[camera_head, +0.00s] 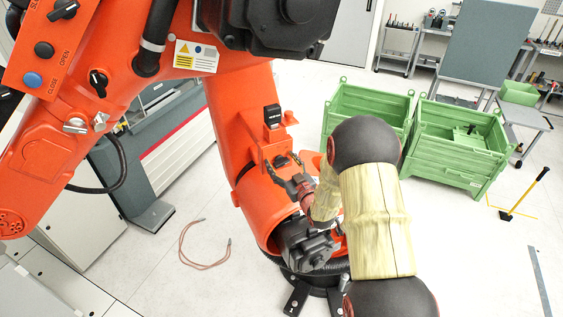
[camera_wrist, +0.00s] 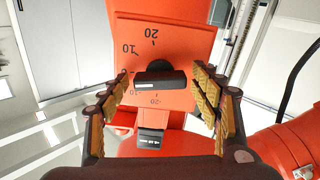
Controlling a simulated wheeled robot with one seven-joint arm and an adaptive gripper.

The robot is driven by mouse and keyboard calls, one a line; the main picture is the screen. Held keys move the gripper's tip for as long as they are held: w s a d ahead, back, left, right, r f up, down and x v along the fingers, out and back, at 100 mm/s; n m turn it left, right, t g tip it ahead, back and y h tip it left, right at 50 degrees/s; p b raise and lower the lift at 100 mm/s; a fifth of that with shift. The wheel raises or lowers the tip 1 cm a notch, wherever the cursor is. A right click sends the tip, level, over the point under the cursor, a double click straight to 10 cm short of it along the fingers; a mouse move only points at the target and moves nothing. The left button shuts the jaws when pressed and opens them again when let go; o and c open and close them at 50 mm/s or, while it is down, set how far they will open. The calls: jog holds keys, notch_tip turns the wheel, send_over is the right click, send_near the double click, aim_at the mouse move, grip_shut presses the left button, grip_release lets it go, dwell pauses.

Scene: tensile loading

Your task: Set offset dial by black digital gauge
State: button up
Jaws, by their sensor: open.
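The offset dial is a black bar-shaped knob (camera_wrist: 160,78) on an orange plate (camera_wrist: 185,50) printed with 20, 10, -10 and -20 marks. In the wrist view the knob lies roughly level across the picture. The black digital gauge (camera_wrist: 153,141) is below it in that view, its readout too small to read. In the head view the gauge (camera_head: 272,115) stands on an orange bracket above the dial (camera_head: 282,161). My gripper (camera_wrist: 162,88) is open, its yellow-padded fingers on either side of the knob with gaps. It also shows in the head view (camera_head: 297,182), partly hiding the dial area.
The large orange machine arm (camera_head: 225,125) rises close around the dial. An orange panel with switches (camera_head: 65,50) is at upper left. Green crates (camera_head: 458,148) stand behind at right.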

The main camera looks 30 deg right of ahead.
jog(key=c, duration=0.3)
jog(key=c, duration=0.7)
jog(key=shift+c, duration=0.9)
